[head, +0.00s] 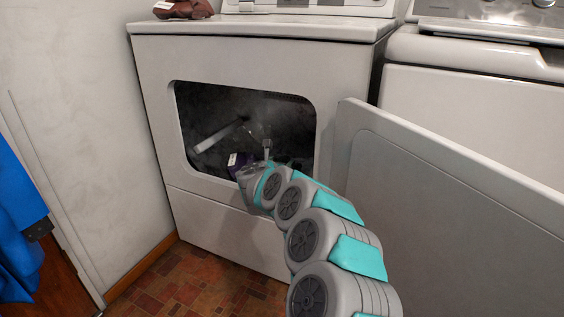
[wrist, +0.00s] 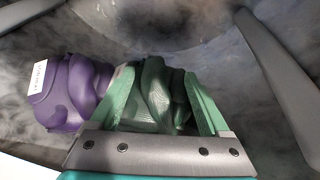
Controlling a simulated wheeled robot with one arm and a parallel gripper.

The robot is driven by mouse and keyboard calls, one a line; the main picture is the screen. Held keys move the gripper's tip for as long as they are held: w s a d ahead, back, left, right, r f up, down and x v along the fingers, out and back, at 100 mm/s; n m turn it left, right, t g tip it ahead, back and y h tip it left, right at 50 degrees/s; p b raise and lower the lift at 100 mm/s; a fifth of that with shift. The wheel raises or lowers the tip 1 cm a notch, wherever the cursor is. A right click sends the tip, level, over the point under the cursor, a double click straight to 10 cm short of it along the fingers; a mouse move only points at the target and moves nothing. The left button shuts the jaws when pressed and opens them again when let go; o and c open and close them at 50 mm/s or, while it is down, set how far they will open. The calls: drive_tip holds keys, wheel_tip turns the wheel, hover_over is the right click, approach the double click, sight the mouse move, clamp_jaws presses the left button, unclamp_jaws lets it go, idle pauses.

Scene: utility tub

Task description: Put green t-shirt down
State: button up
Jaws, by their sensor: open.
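The green t-shirt (wrist: 160,92) lies folded or bunched inside the dryer drum in the wrist view. My gripper (wrist: 162,80) is open, with one finger on each side of the t-shirt. Whether the fingers touch the cloth is hard to tell. In the head view my gripper (head: 262,150) reaches through the dryer opening, and I cannot make out the t-shirt there. A purple garment (wrist: 75,92) with a white label is just left of the t-shirt. It also shows in the head view (head: 238,160).
The white dryer (head: 220,235) has its door (head: 450,210) swung open to the right of the opening. The drum has raised fins (head: 217,137). A brown-red item (head: 183,8) is on top of the dryer. Blue cloth (head: 20,220) hangs at the left. A washer (head: 470,95) stands at the right.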

drive_tip(key=v, duration=0.9)
drive_tip(key=shift+s+a+r, duration=0.15)
drive_tip(key=shift+s+a, duration=0.05)
drive_tip(key=shift+s, duration=0.05)
drive_tip(key=shift+r, duration=0.1)
